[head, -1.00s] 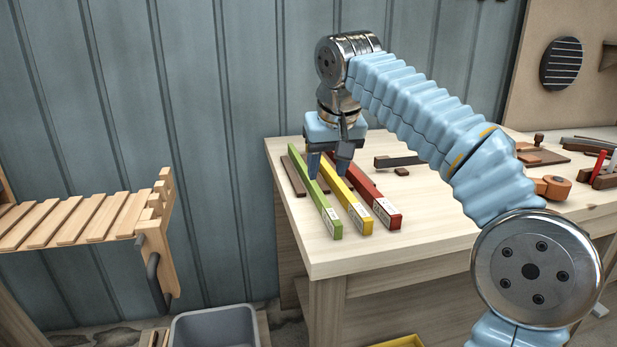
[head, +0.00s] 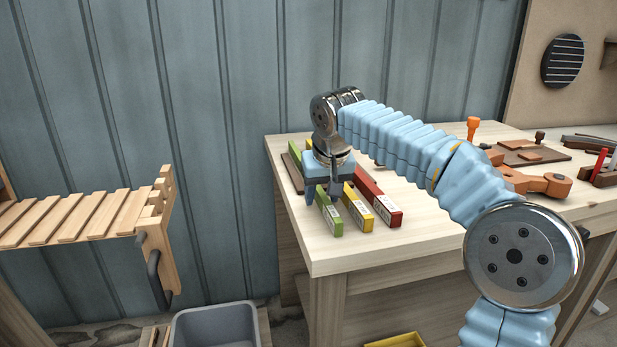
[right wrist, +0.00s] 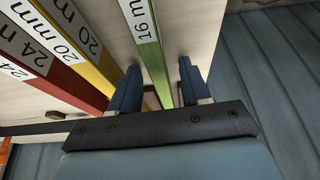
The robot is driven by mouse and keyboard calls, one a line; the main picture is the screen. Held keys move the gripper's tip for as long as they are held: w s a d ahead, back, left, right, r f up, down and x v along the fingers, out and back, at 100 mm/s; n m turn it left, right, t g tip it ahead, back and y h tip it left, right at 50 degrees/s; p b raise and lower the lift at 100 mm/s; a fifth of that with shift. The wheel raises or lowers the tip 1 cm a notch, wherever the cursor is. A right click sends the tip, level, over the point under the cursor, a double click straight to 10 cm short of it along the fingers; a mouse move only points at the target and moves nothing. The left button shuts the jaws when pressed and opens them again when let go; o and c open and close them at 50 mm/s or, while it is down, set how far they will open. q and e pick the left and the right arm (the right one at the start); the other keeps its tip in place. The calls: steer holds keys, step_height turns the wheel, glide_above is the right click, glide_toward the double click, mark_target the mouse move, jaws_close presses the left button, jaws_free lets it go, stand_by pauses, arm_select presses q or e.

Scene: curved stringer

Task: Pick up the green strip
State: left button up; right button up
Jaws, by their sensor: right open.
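The green strip (head: 329,215), a long thin bar with a white label on its near end, lies on the wooden workbench (head: 342,256) near its left end. In the right wrist view the green strip (right wrist: 150,50) carries the label "16 mm". My right gripper (head: 322,194) is open over the middle of the strip and hides part of it. In the right wrist view its fingers (right wrist: 158,66) stand on either side of the strip, which runs between them with gaps. My left gripper is not in view.
A yellow strip (head: 357,211) and a red strip (head: 385,207) lie close on the right. Orange tools (head: 540,184) lie farther right. A grey bin (head: 215,327) stands below, and a slatted wooden rack (head: 85,220) is at the left.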

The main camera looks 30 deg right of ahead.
steer(key=shift+f, duration=0.1)
steer(key=shift+c, duration=0.3)
jaws_close()
